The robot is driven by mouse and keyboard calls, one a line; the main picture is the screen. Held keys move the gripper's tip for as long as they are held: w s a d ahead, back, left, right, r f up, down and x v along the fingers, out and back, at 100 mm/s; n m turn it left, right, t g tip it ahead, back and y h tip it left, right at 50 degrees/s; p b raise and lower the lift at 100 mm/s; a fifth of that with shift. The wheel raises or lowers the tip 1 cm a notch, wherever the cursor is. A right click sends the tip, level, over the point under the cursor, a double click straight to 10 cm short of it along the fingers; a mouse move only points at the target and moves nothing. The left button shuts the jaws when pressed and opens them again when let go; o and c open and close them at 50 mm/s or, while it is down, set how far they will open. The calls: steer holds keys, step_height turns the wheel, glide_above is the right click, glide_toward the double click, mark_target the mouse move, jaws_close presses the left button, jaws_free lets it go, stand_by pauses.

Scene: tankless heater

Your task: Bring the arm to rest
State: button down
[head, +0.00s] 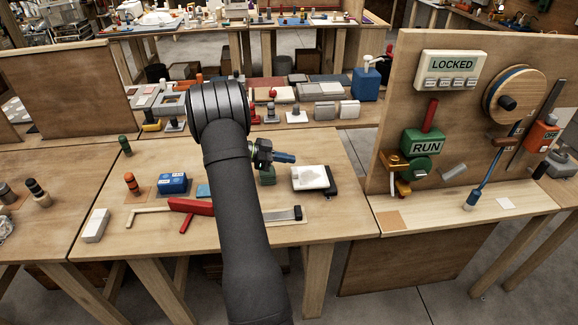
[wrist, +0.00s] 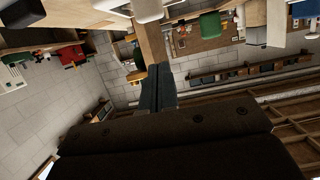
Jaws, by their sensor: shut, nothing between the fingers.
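My gripper (wrist: 158,70) shows in the wrist view as two dark fingers pressed together, with nothing between them. The fingers are clear of any surface there, with the floor and room behind them. In the head view my dark arm rises from the bottom centre to a ribbed joint above the middle table (head: 335,222).
A red-handled tool (head: 190,207), blue box (head: 173,183) and white block (head: 93,225) lie left. An upright panel (head: 400,95) with a LOCKED box (head: 452,70) stands right.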

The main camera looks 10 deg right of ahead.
steer(key=a+f, duration=0.1)
steer(key=a, duration=0.2)
steer(key=a+f, duration=0.1)
steer(key=a, duration=0.1)
steer(key=a+f, duration=0.1)
steer(key=a, duration=0.2)
steer(key=shift+a+f, duration=0.2)
steer(key=shift+a, duration=0.15)
steer(key=shift+d, duration=0.1)
steer(key=d, duration=0.9)
steer(key=shift+d+r, duration=0.15)
steer(key=shift+r, duration=0.1)
steer(key=shift+f, duration=0.7)
steer(key=shift+r, duration=0.1)
